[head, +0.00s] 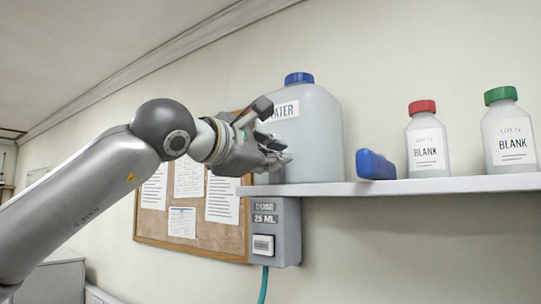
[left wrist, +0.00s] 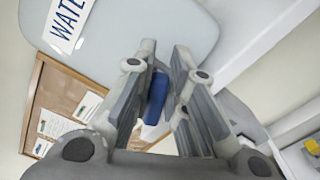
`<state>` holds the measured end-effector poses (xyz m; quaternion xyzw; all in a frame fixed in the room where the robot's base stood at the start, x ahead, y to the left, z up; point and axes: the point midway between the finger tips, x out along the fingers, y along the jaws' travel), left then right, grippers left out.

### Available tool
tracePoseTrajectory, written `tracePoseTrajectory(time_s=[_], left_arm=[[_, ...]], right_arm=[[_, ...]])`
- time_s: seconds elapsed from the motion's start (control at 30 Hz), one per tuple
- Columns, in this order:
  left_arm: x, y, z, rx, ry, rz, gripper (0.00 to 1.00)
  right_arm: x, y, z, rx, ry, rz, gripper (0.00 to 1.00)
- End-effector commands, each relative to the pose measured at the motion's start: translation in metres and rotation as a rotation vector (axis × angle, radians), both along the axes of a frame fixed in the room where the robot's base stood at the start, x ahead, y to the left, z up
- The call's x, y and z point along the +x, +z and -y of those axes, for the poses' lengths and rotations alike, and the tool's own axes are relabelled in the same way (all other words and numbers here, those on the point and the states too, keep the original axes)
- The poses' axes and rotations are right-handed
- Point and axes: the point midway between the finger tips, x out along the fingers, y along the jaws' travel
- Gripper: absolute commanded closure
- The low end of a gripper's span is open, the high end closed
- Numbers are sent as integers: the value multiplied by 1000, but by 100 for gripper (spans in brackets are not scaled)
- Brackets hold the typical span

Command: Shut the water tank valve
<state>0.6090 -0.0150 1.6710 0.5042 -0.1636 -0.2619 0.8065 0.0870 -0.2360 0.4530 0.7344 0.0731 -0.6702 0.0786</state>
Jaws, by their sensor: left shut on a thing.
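The water tank (head: 318,135) is a grey-white jug with a blue cap, standing on the wall shelf with a WATER label. It fills the top of the left wrist view (left wrist: 185,25). My left gripper (head: 272,140) is at the tank's lower left front in the head view. In the left wrist view, a blue valve handle (left wrist: 156,98) sits between my left gripper's fingers (left wrist: 163,65), which are shut on it. In the head view the gripper hides the valve. My right gripper does not show.
On the shelf (head: 430,186) stand a blue block-like item (head: 375,164), a red-capped bottle (head: 427,145) and a green-capped bottle (head: 508,135). A grey dose box (head: 285,225) with a teal hose (head: 263,285) hangs below. A pinboard (head: 160,225) is on the wall behind.

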Motion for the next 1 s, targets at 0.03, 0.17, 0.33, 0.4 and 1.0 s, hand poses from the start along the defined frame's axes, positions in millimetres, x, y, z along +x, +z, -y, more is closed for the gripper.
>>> tracePoseTrajectory(time_s=[0.03, 0.17, 0.33, 0.4, 1.0], left_arm=[[-1, -1, 1, 36, -2, 26, 100], [-1, -3, 2, 127, -2, 94, 100], [-2, -6, 2, 229, -2, 168, 100], [-2, -7, 2, 264, -2, 193, 100], [-2, -10, 2, 380, -2, 276, 100]], right_arm=[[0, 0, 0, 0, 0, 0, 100], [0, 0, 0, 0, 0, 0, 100], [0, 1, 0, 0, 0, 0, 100], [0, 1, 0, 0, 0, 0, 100], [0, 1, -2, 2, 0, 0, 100]])
